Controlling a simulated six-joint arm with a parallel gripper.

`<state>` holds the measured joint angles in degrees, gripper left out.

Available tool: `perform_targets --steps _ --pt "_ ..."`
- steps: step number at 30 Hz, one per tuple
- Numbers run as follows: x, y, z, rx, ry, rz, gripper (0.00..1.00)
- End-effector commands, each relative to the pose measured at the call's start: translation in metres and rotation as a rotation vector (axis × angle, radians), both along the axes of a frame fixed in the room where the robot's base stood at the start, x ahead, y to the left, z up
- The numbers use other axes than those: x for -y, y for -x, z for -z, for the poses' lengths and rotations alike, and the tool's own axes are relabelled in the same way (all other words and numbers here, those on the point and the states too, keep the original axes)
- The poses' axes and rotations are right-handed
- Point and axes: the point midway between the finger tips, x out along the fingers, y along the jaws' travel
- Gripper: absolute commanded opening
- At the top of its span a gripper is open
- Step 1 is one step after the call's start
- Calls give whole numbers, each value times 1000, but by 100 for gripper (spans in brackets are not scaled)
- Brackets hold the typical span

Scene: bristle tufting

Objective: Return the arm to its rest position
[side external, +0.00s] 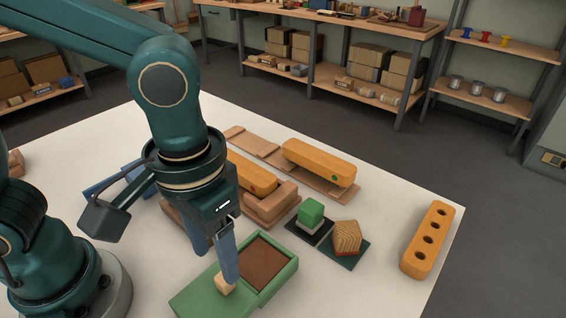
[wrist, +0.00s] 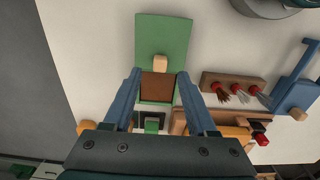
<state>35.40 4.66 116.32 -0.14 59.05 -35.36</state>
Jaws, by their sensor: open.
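My gripper (side external: 214,268) hangs low over the table with its two blue fingers pointing down. In the wrist view (wrist: 158,74) the fingers are spread wide, with nothing held between them. A green box (side external: 288,278) with a brown inside lies below, and its green lid (side external: 190,302) extends to one side, leaving the brown part uncovered. A small wooden knob (side external: 223,286) sits on the lid near the near fingertip.
Orange brush bodies (side external: 318,162) lie behind the gripper. A green block (side external: 311,211), a tan bundle (side external: 346,236) and an orange block with several holes (side external: 430,240) stand to the right. Red-based tufts (wrist: 222,90) and a blue tool (wrist: 292,88) show in the wrist view.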

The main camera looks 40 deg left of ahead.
Motion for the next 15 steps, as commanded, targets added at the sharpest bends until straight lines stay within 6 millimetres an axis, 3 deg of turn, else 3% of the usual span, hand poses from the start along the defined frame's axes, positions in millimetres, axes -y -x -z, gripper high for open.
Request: perform_targets --steps 10,15 --pt "-5 -7 -5 18 12 -33 57" --pt "-33 -22 -31 123 71 -167 57"
